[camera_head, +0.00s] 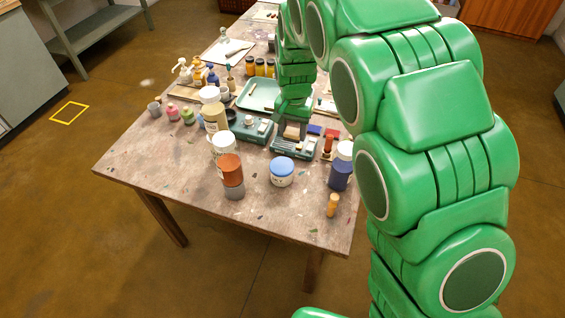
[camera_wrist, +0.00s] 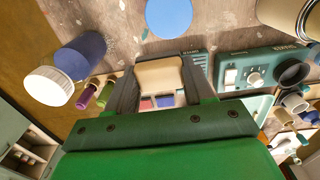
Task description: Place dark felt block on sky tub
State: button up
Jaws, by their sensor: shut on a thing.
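My gripper (camera_head: 293,134) points down over the right half of the table. In the wrist view, my gripper's two fingers (camera_wrist: 158,88) are shut on a block with a pale cream face and a dark edge, seemingly the dark felt block (camera_wrist: 160,76). In the head view the block is small and mostly hidden by my gripper. The sky tub (camera_head: 281,171), a white tub with a light blue lid, stands upright nearer the table's front edge, apart from my gripper. Its lid (camera_wrist: 168,16) shows at the top of the wrist view.
A teal case (camera_head: 294,149) lies below my gripper. A teal device with a dial (camera_head: 249,127) is left of it. An orange and grey jar (camera_head: 231,175) stands left of the tub; a dark blue jar (camera_head: 340,175) and orange bottle (camera_head: 332,205) stand right. The tub's lid is bare.

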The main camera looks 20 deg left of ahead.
jog(key=s+d+r, duration=0.2)
jog(key=s+d, duration=0.1)
jog(key=s, duration=0.4)
jog(key=s+d+r, duration=0.2)
jog(key=s, duration=0.5)
send_over(282, 165)
jog(key=s, duration=0.1)
jog(key=f, duration=0.8)
jog(key=shift+s+d+f, duration=0.1)
jog(key=shift+s+d, duration=0.05)
jog(key=shift+d, duration=0.25)
jog(key=shift+w+a+f, duration=0.35)
jog(key=shift+w+f, duration=0.2)
jog(key=shift+f, duration=1.75)
jog(key=shift+f, duration=0.15)
jog(key=o, duration=1)
notch_tip(282, 165, up, 12)
jog(key=shift+r, duration=0.2)
